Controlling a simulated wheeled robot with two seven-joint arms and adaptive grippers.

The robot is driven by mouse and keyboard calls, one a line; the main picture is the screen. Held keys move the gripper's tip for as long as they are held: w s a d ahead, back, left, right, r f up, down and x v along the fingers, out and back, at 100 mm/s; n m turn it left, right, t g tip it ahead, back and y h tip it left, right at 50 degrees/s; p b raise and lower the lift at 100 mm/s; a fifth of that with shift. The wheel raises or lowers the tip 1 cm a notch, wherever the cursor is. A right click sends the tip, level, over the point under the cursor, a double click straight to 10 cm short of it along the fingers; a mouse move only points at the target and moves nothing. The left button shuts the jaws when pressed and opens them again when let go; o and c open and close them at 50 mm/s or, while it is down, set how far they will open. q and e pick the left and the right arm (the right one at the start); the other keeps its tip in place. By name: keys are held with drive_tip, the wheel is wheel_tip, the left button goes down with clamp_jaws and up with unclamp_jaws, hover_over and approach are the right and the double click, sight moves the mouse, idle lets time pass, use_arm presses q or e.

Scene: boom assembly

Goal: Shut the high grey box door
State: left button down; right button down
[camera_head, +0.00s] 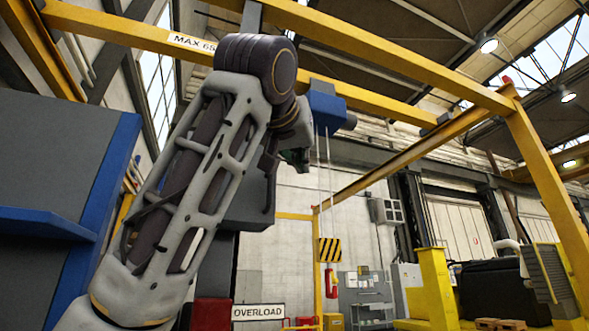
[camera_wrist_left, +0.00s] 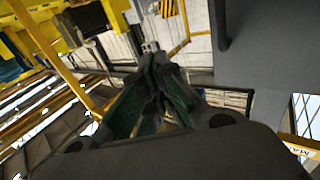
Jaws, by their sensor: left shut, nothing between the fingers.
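A grey box (camera_head: 246,208) is mounted high, partly hidden behind my left arm in the head view. A thin dark panel (camera_head: 269,185) at its right side looks like its door, seen nearly edge-on; I cannot tell how far open it stands. In the left wrist view a broad grey surface (camera_wrist_left: 268,60) of the box fills the upper right, with a darker edge at its left. My left gripper (camera_head: 299,160) is raised just right of the box, shut and empty. Its green-lined fingers (camera_wrist_left: 155,85) are together in the left wrist view, apart from the grey surface. My right gripper is not in view.
Yellow gantry beams (camera_head: 400,73) cross overhead, with a blue hoist (camera_head: 325,108) close behind my left gripper. A striped hook block (camera_head: 330,250) hangs lower down. A grey and blue cabinet (camera_head: 50,150) stands at the left. Air right of the gripper looks free.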

use_arm(q)
drive_tip(key=shift+s+d+b, duration=0.15)
drive_tip(key=shift+s+d, duration=0.1)
drive_tip(key=shift+s, duration=0.5)
drive_tip(key=shift+s+d+b, duration=0.15)
drive_tip(key=shift+s+d, duration=0.05)
drive_tip(key=shift+s, duration=0.55)
drive_tip(key=shift+f, duration=0.1)
